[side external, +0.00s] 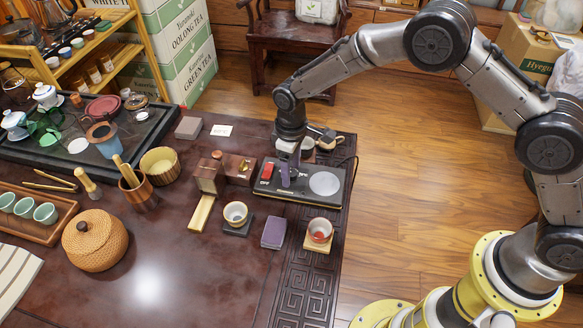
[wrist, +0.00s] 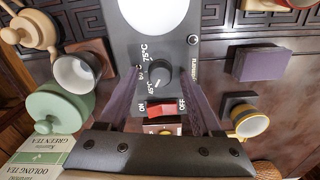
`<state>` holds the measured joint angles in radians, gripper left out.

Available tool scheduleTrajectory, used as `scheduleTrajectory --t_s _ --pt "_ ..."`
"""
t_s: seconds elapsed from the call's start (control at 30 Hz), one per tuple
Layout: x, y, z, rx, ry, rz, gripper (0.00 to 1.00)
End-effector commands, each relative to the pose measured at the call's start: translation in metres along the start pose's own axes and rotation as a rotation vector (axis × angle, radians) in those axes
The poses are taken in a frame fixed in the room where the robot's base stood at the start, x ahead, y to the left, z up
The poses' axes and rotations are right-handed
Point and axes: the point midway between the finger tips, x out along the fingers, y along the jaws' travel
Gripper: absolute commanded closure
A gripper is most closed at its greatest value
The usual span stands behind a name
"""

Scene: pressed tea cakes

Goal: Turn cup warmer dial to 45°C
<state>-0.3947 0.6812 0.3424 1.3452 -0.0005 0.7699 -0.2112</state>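The cup warmer (side external: 311,196) is a flat black unit with a pale round heating plate (side external: 325,183) near the table's right edge; the plate is cut off at the top of the wrist view. Its black dial (wrist: 160,73) has 75°C and 45°C printed beside it, with a partly hidden marking between. I cannot read the dial's pointer for certain. A red ON/OFF switch (wrist: 165,107) lies below the dial. My gripper (wrist: 160,78) is open over the warmer, with one purple finger on each side of the dial. Gaps show between fingers and dial. The side view hides the dial behind my gripper (side external: 288,178).
Cups and lidded pots stand close to the warmer's far side. A white cup on a dark coaster (side external: 235,213), a purple block (side external: 274,232) and a red-lined cup (side external: 320,231) stand in front. A wooden box (side external: 208,176) is to the left.

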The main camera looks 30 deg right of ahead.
Motion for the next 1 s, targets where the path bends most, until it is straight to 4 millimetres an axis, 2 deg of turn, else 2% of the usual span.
scheduleTrajectory --t_s 0.23,0.37,0.47,0.8,1.0 --pt "0.0 0.0 0.001 0.001 -0.002 -0.001 0.34" --pt "-0.008 0.0 0.0 0.001 0.001 0.0 0.34" --pt "-0.023 0.0 -0.001 0.001 0.002 0.0 0.34" --pt "-0.096 0.0 -0.001 0.001 0.003 0.001 0.34" --pt "-0.125 0.0 0.0 0.001 0.0 0.0 0.34"
